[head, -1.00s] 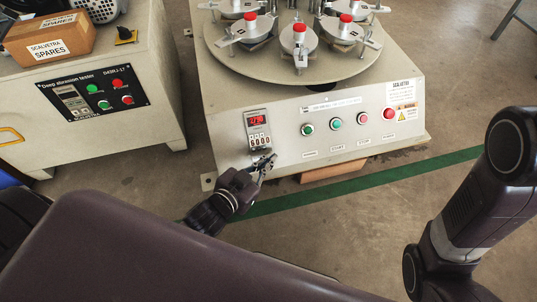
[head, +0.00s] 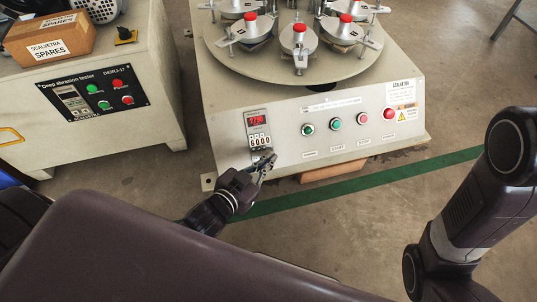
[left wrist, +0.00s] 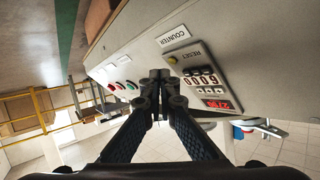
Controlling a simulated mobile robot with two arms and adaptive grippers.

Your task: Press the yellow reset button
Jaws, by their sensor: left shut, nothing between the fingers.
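The counter panel (head: 258,128) with a red display is on the front of the grey machine, in the head view. My left gripper (head: 265,154) is shut and empty just below it, at the panel's lower edge. In the left wrist view the counter panel (left wrist: 200,78) appears upside down, with a RESET label. A small yellow button (left wrist: 171,60) shows on it, close to the tips of my left gripper (left wrist: 163,75). I cannot tell whether the tips touch it. In the head view the gripper hides the button. My right gripper is out of view.
Red and green buttons (head: 336,124) line the machine front to the right of the panel. A round turntable (head: 225,50) with red-topped weights sits above. Another tester (head: 110,135) stands at the left. The floor has a green stripe (head: 385,176).

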